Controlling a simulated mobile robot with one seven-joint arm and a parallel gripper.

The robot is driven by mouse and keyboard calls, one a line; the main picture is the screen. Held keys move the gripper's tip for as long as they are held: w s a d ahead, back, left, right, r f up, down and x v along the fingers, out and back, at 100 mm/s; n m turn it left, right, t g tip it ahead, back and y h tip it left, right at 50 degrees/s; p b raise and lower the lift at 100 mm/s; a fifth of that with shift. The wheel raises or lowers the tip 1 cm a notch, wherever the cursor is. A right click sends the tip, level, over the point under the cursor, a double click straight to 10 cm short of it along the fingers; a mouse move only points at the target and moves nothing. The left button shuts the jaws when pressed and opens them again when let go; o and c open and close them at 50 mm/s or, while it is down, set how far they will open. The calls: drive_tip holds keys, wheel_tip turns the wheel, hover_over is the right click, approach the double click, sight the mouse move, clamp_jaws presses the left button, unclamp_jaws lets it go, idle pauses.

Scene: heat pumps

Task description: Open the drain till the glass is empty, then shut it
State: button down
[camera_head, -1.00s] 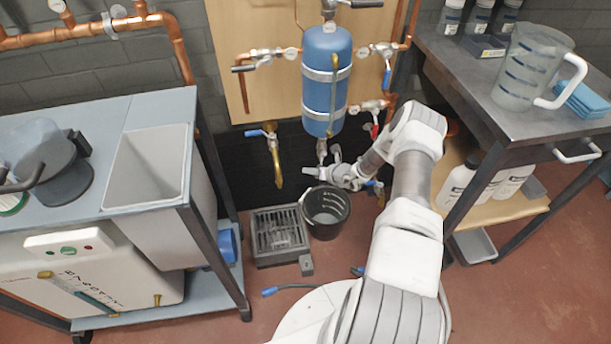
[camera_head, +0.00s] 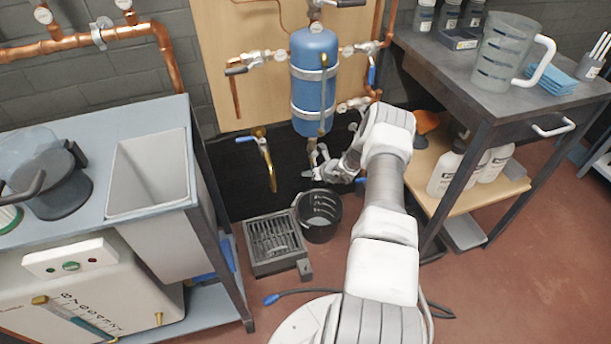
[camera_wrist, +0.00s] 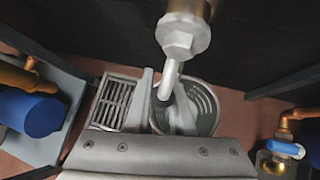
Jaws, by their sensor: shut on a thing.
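The blue vessel (camera_head: 306,75) hangs on the wall board. A narrow upright sight glass (camera_head: 324,95) runs down its front; its level is too small to read. The drain (camera_head: 312,150) is under the vessel. In the wrist view it shows as a metal fitting with a hex nut (camera_wrist: 183,40) and a bent arm (camera_wrist: 169,78). My gripper (camera_head: 318,167) is at this drain, its fingers (camera_wrist: 160,98) on either side of the bent arm's end, shut on it. The black bucket (camera_head: 333,220) stands below. Any water flow is not visible.
A floor grate (camera_head: 272,242) is left of the bucket. The sink cart (camera_head: 115,215) is at left. The right workbench (camera_head: 500,115) bears a clear jug (camera_head: 500,50). A cable (camera_head: 340,291) lies on the floor near my base. A brass tap (camera_head: 266,160) hangs left of the drain.

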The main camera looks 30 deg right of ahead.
drive_tip(key=shift+d, duration=0.15)
drive_tip(key=c, duration=0.8)
unclamp_jaws()
drive_tip(key=p+v, duration=0.5)
drive_tip(key=v, duration=1.2)
drive_tip(key=shift+s+r+p, duration=0.15)
drive_tip(key=shift+p, duration=0.15)
